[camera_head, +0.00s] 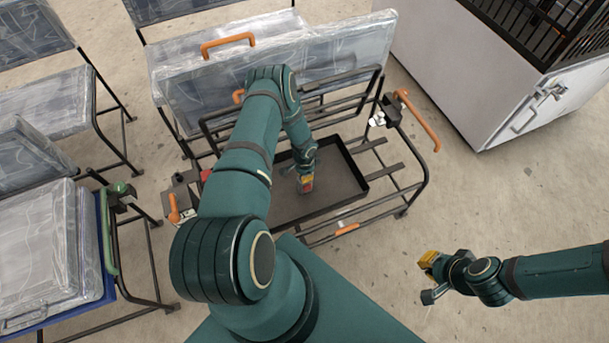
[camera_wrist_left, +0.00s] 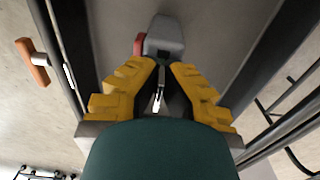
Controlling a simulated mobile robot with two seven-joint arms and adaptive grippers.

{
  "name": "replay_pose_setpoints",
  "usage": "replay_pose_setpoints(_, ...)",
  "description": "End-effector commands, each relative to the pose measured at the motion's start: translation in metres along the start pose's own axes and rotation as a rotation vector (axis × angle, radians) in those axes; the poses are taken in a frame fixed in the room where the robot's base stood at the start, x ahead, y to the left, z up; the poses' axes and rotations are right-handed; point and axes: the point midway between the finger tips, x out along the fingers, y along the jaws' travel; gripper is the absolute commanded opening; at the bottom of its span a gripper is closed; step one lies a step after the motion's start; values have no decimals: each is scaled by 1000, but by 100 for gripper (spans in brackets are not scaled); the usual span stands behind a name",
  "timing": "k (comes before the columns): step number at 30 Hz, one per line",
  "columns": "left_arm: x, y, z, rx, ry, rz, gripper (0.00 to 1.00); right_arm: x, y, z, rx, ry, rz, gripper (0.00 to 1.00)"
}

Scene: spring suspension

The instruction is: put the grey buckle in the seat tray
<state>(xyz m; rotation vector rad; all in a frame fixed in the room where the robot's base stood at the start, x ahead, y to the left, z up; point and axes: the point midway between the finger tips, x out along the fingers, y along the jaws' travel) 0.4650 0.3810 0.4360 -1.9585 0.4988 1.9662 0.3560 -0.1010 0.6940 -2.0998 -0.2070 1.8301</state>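The grey buckle (camera_wrist_left: 165,38), with a red part on its side, is at the fingertips of my left gripper (camera_wrist_left: 163,68) in the left wrist view. The yellow fingers are close together around the buckle's narrow stem. In the head view my left gripper (camera_head: 306,184) is low over the black seat tray (camera_head: 348,174), inside its walls. A small red patch shows there. Whether the buckle touches the tray floor cannot be told. My right gripper (camera_head: 427,278) is open and empty, above bare floor at the right.
The tray sits in a black seat frame (camera_head: 421,178) with an orange handle (camera_head: 416,119) on its right side. Plastic-wrapped seats (camera_head: 38,232) stand at the left, and a wrapped backrest (camera_head: 345,50) stands behind. A white cabinet (camera_head: 455,65) is at the back right.

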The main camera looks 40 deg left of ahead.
Motion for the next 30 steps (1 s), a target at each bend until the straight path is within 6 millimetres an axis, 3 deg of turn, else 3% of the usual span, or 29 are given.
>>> replay_pose_setpoints(2,3,0,0,0,-1,1,0,0,0,0,0,0,0,0)
replay_pose_setpoints(5,2,0,0,0,-1,1,34,0,0,0,0,0,0,0)
replay_pose_setpoints(17,-3,0,0,0,0,-1,34,-1,0,0,0,-1,0,0)
replay_pose_setpoints(30,-86,-1,0,0,0,-1,34,-23,-9,2,2,-11,-1,0)
